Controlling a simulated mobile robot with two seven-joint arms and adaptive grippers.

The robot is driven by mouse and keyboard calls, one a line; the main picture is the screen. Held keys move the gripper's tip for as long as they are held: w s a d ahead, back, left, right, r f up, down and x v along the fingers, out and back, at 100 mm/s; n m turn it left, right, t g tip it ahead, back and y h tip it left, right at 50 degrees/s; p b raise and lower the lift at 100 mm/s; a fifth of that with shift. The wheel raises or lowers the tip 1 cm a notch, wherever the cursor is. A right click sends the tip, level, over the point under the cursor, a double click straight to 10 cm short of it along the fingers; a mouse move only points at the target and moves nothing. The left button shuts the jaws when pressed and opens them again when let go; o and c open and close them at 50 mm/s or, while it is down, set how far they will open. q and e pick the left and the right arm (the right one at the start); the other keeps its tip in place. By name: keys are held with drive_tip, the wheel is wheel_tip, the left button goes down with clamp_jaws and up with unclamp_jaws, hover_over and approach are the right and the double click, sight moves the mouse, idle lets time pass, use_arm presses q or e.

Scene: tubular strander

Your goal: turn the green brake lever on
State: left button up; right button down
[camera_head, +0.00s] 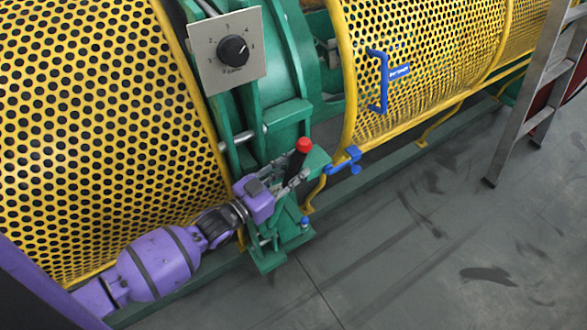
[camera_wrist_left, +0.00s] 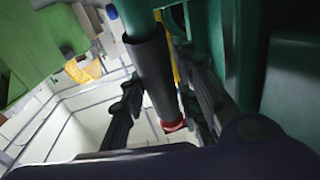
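The brake lever shows in the head view as a black grip (camera_head: 297,162) with a red knob (camera_head: 304,145), standing on a green bracket. In the left wrist view the black grip (camera_wrist_left: 153,68) sits on a green shaft (camera_wrist_left: 138,16), and the red end (camera_wrist_left: 174,125) is lowest in the picture. My left gripper (camera_head: 294,180) is at the lever. In the wrist view its two fingers (camera_wrist_left: 166,103) are spread, one on each side of the grip. A gap shows between the left finger and the grip; whether the right finger touches is unclear. My right gripper is not in view.
A grey panel with a black dial (camera_head: 233,49) is above the lever. Yellow perforated guards (camera_head: 95,120) flank it, the right one with a blue handle (camera_head: 379,82). A blue clamp (camera_head: 346,162) is just right of the lever. A ladder (camera_head: 540,85) stands right; the floor (camera_head: 410,250) in front is clear.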

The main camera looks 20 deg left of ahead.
use_arm(q)
clamp_jaws()
